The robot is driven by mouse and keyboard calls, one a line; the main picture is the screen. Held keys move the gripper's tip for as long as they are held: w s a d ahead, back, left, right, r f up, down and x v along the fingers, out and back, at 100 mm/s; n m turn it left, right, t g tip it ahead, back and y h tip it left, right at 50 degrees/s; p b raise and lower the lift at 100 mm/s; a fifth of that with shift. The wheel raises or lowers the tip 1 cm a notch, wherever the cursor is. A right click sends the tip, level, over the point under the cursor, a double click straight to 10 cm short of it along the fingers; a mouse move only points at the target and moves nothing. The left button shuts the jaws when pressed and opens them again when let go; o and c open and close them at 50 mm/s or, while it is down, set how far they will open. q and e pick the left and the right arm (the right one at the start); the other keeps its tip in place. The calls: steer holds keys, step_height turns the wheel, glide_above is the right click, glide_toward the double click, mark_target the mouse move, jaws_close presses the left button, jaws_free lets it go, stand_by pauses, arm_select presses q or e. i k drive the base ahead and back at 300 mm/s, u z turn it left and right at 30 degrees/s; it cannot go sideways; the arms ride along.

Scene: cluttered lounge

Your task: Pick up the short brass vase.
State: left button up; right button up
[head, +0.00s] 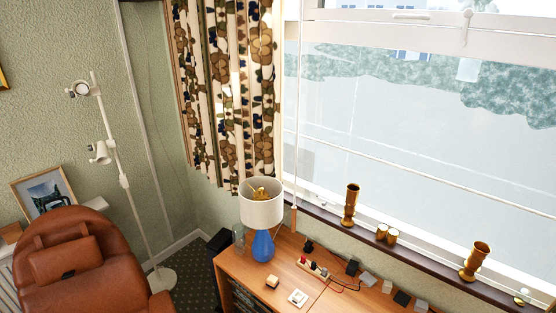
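Two brass vases stand on the dark windowsill (428,263). The left brass vase (351,204) is slim and upright. The right brass vase (476,262) is nearer, looks a little shorter and wider at the mouth, and appears to lean slightly in this view. Between them sit two small brass cups, the left one (382,231) and the right one (392,237), side by side. I cannot tell for certain which piece is the short vase. Neither of my grippers is in view.
Below the sill is a wooden desk (262,287) with a blue lamp (262,246), a power strip (312,267), cables and several small boxes. A brown leather chair (75,262) and a white floor lamp (125,180) stand left. The window (420,130) is behind the sill.

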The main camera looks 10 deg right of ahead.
mark_target(481, 249)
steer(key=u, duration=0.55)
steer(key=k, duration=0.95)
steer(key=z, duration=1.25)
steer(key=i, duration=0.5)
steer(key=u, duration=0.05)
